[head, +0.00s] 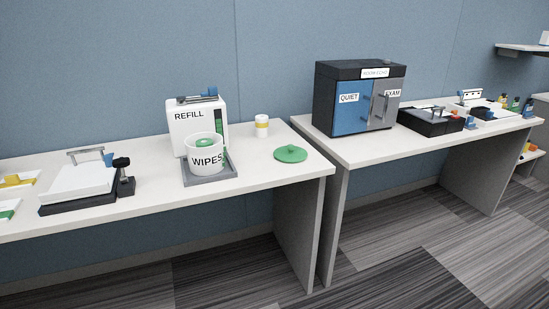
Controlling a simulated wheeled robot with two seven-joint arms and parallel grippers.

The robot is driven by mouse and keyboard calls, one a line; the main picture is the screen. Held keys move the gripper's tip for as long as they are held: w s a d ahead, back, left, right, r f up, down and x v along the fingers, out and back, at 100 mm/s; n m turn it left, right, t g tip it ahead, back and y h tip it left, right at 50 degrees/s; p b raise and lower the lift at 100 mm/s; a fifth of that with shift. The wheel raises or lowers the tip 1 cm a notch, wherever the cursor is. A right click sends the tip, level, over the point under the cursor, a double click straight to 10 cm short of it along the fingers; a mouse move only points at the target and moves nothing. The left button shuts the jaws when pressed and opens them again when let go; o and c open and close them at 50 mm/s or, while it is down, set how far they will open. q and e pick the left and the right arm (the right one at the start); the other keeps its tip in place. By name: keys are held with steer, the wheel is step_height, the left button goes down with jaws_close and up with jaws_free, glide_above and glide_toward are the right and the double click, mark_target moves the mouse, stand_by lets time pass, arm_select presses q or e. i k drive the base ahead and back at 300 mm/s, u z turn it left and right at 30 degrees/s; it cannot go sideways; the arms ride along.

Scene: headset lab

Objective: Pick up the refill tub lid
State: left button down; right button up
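A round green lid (291,154) with a small knob on top lies flat on the left table, near its right end. It is apart from the white tub labelled WIPES (204,160), which stands to its left on a grey tray (228,174). A white box labelled REFILL (187,130) stands behind the tub, with a blue and grey part on top. Neither of my grippers shows in the head view.
A small white jar with a yellow band (261,126) stands behind the lid. A white device on a black base (78,202) is further left. A narrow gap separates the right table (345,154), which bears a blue and grey cabinet (350,111). The tabletop around the lid is clear.

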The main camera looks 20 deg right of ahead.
mark_target(291, 153)
steer(key=u, duration=0.4)
steer(key=k, duration=0.25)
steer(key=z, duration=1.35)
steer(key=i, duration=1.05)
steer(key=u, duration=0.45)
steer(key=i, duration=0.9)
steer(key=u, duration=0.65)
